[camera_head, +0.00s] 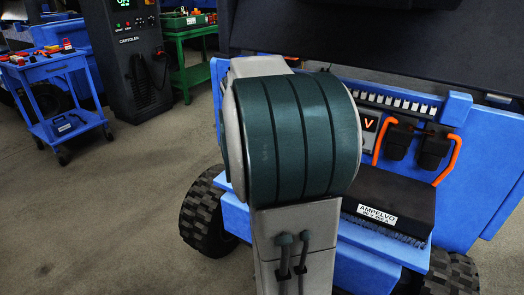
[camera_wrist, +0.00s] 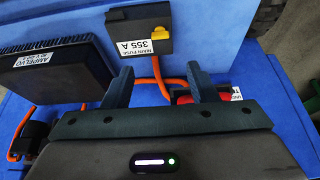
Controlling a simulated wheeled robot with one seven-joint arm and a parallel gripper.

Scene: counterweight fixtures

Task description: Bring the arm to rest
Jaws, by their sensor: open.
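My gripper (camera_wrist: 162,84) shows in the wrist view with its two dark fingers apart. No object is held between them; part of an orange cable (camera_wrist: 153,82) shows behind the gap. Beyond the fingertips is a black fuse box (camera_wrist: 128,22) labelled MAIN FUSE 355 A, with a yellow part. A red part with a white label (camera_wrist: 184,96) is partly hidden behind the right finger. My gripper is hidden in the head view, where my own grey and green arm fills the middle.
A black finned box (camera_head: 390,205) labelled AMPELVO sits on the blue vehicle (camera_head: 480,175); it also shows in the wrist view (camera_wrist: 50,72). Orange cables and black connectors (camera_head: 398,138) are beside it. A blue cart (camera_head: 62,92) stands far left, with open floor in front.

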